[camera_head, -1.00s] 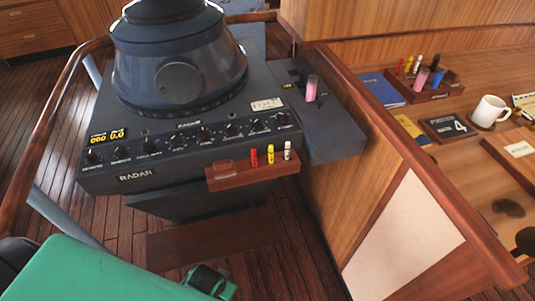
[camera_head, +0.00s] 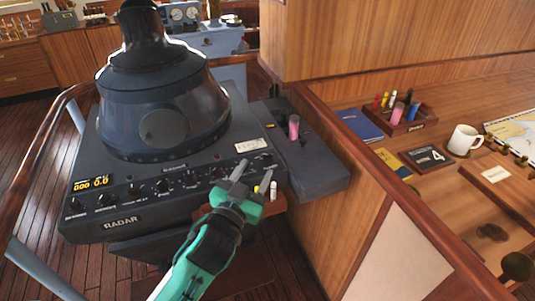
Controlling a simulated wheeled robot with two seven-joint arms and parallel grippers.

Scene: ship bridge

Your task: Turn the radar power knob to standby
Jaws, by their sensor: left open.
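The radar console (camera_head: 122,222) stands left of centre, with a sloped front panel marked RADAR. A row of several small black knobs crosses the panel, from the left end knob (camera_head: 75,203) to the right end knob (camera_head: 266,158). Their labels are too small to read, so I cannot tell which is the power knob. My left gripper (camera_head: 255,172) is open, its two grey fingers pointing up in front of the right part of the row. It hides part of the panel there; contact with a knob cannot be told. My right gripper is not in view.
A wooden marker holder (camera_head: 279,206) on the console front sits close behind my gripper, with yellow and white markers showing. A side unit with a pink-handled lever (camera_head: 294,127) stands to the right. A wooden rail (camera_head: 400,195) borders the desk, which holds a white mug (camera_head: 464,139).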

